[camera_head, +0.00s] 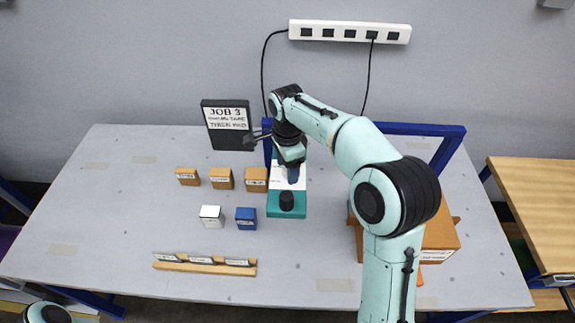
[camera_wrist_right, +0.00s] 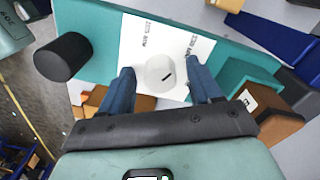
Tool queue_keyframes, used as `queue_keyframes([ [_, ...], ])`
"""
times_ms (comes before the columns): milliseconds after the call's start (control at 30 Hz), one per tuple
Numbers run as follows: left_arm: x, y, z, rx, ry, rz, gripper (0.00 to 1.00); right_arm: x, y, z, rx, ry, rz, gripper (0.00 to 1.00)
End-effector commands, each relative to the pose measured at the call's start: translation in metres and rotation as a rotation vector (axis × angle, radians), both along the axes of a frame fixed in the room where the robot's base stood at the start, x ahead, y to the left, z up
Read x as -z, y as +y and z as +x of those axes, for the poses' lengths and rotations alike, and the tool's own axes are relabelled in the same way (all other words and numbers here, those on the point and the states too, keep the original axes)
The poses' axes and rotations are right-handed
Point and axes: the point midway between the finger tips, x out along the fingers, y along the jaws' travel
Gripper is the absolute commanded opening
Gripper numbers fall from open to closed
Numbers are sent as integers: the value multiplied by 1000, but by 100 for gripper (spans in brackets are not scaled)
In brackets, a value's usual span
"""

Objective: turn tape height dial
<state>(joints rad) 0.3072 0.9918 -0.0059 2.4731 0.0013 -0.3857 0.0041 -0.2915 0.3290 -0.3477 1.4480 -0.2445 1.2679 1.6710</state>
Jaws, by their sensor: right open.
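A teal device (camera_head: 287,211) stands on the table with a white panel on top and a black knob (camera_head: 286,200) near its front. In the right wrist view a pale round dial (camera_wrist_right: 160,74) with a black pointer line sits on the white panel (camera_wrist_right: 140,40). Small print on the panel is too blurred to read. The black knob (camera_wrist_right: 62,57) shows to the left there. My right gripper (camera_wrist_right: 162,84) is open, its blue fingers on either side of the dial, with gaps visible. In the head view my right gripper (camera_head: 292,172) hides the dial. My left gripper is out of view.
A black sign (camera_head: 227,125) stands behind. Orange-brown boxes (camera_head: 222,178), a white box (camera_head: 211,216) and a blue box (camera_head: 246,218) are left of the device. A wooden card rack (camera_head: 205,265) lies in front. A cardboard box (camera_head: 440,236) is right, partly behind my arm.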

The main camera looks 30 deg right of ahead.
Motion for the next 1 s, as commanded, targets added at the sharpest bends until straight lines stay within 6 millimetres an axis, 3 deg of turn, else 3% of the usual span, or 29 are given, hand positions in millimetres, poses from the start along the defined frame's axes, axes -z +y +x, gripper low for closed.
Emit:
queue_keyframes([
  [233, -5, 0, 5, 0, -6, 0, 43, -21, 0, 1, 0, -4, 0, 63],
  [500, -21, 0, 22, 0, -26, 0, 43, -83, 0, 2, 0, -9, 0, 63],
  [700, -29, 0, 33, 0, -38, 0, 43, -118, 0, 2, 0, -6, -1, 63],
  [1000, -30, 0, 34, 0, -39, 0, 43, -134, 0, 0, -1, -1, 0, 63],
])
